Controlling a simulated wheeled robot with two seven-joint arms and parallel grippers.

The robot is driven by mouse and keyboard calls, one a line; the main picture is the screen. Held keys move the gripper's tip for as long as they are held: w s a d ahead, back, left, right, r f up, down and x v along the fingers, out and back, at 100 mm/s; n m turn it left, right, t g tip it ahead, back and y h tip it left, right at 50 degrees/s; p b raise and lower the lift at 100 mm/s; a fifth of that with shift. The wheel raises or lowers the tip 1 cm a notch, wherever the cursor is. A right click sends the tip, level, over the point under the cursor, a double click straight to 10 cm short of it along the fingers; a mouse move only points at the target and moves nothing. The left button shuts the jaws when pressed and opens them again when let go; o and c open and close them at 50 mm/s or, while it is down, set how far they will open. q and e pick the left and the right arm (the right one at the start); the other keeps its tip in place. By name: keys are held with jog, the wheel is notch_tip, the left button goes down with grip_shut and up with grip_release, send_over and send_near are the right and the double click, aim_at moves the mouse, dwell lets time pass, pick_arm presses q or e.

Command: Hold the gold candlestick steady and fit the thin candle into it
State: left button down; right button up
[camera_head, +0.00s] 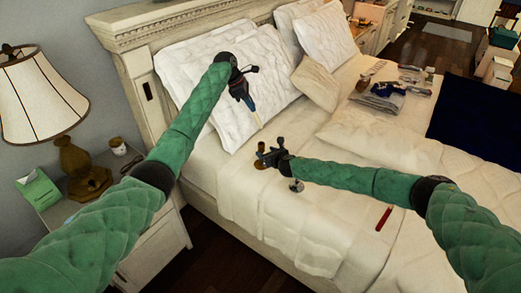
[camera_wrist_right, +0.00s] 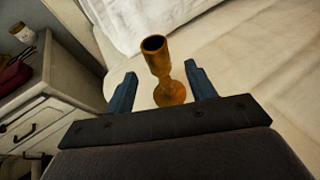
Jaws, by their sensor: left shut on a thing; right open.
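The gold candlestick (camera_wrist_right: 170,92) stands upright on the bed between the two blue fingers of my open right gripper (camera_wrist_right: 162,72), with a visible gap on each side. Its dark round socket at the top looks empty. In the head view the candlestick (camera_head: 261,160) is small and partly hidden by my right gripper (camera_head: 270,156). My left gripper (camera_head: 249,104) is shut on the thin candle (camera_head: 258,119), a pale stick pointing down. The candle is above and slightly left of the candlestick, apart from it. Its upper end is hidden in the fingers.
A small silver object (camera_head: 296,185) lies just below my right forearm, and a red stick (camera_head: 384,218) lies farther right. Pillows (camera_head: 235,70) line the headboard. A nightstand with a lamp (camera_head: 40,95) stands left.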

jog(key=shift+x, duration=3.5)
jog(key=c, duration=1.2)
